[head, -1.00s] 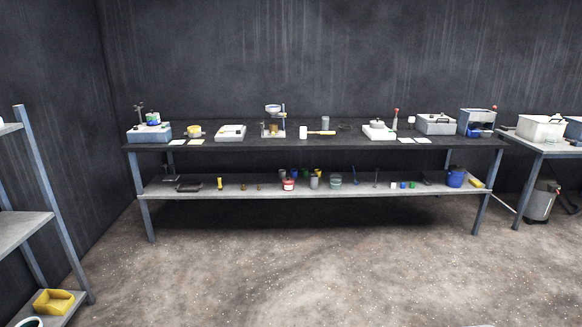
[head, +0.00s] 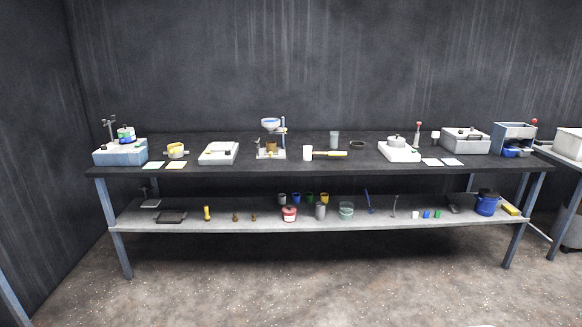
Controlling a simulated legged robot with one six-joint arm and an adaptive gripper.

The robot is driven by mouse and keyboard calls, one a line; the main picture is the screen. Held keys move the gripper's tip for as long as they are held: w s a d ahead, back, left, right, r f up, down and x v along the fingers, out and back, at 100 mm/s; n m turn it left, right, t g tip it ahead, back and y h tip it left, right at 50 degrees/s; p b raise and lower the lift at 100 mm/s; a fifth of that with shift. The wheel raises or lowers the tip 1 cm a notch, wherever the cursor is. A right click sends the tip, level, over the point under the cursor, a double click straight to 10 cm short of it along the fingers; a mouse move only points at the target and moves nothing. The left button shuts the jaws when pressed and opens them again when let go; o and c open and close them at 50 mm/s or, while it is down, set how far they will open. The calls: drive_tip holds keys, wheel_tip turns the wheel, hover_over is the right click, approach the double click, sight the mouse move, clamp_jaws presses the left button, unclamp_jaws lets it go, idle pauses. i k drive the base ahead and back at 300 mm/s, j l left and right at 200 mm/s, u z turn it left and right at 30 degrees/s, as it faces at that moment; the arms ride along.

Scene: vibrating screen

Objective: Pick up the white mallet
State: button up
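The white mallet (head: 308,153) lies on the black top of the long workbench (head: 225,177), near the middle. My gripper is not in the head view.
A stand with a funnel (head: 271,136) is left of the mallet, and a grey cylinder (head: 334,140) stands behind its handle. A white balance-like device (head: 398,149) is to the right. Several cups and tools fill the lower shelf (head: 250,219). The floor in front is clear.

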sight(307, 153)
drive_tip(key=i, duration=2.8)
drive_tip(key=i+z, duration=0.2)
drive_tip(key=i, duration=0.2)
drive_tip(key=i+j+z, duration=0.2)
drive_tip(key=i, duration=0.15)
drive_tip(key=i+j+z, duration=0.15)
drive_tip(key=i, duration=0.25)
